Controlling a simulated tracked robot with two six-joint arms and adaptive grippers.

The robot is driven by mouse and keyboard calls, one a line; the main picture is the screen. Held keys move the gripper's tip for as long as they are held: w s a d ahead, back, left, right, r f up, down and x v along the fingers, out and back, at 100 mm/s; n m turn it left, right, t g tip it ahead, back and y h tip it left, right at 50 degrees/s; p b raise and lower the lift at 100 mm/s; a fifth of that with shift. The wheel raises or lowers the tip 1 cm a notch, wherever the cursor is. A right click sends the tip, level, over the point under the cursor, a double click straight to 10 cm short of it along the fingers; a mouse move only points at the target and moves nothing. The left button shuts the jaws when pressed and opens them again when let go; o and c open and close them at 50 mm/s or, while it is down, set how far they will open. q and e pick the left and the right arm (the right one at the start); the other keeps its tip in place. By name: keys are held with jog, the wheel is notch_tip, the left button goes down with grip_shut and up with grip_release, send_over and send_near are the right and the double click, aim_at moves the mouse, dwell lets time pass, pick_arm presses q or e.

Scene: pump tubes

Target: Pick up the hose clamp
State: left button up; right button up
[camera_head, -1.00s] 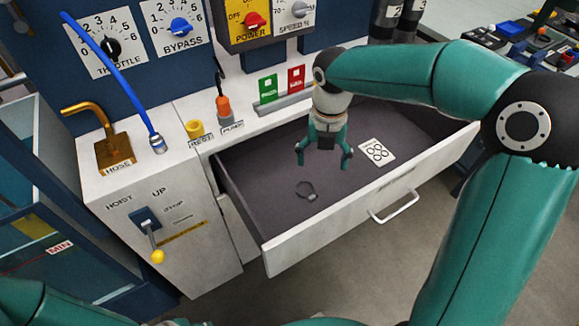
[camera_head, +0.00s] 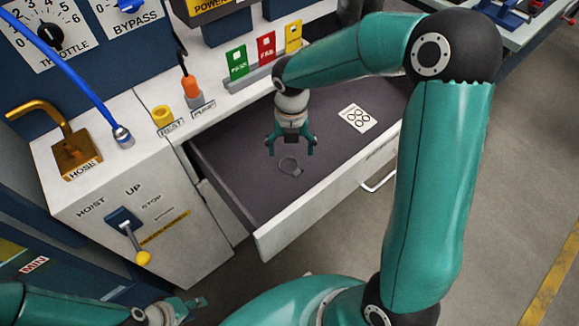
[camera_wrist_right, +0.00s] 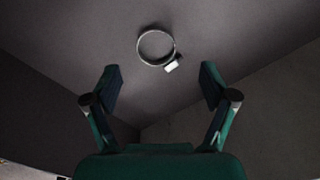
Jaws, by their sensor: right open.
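The hose clamp (camera_head: 290,166) is a dark ring lying flat on the floor of the open drawer (camera_head: 240,157). In the right wrist view the hose clamp (camera_wrist_right: 155,46) shows as a thin metal ring with a pale screw block, beyond the fingertips and between their lines. My right gripper (camera_head: 291,150) is open and empty above the drawer floor, close to the clamp; its two fingers (camera_wrist_right: 160,80) stand wide apart in the wrist view. My left gripper (camera_head: 190,308) is low at the left bottom, away from the drawer; its jaws are too small to read.
A white card with printed circles (camera_head: 358,118) lies in the drawer, right of the clamp. The drawer's front wall (camera_head: 325,200) and side walls stand around it. A blue hose (camera_head: 75,80), a hoist lever (camera_head: 140,250) and colored tags (camera_head: 266,48) are on the console.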

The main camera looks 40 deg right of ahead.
aim_at(288, 165)
jog(key=f, duration=0.3)
jog(key=f+b, duration=0.1)
jog(key=f, duration=0.1)
jog(key=shift+a+f, duration=0.3)
jog(key=c, duration=1)
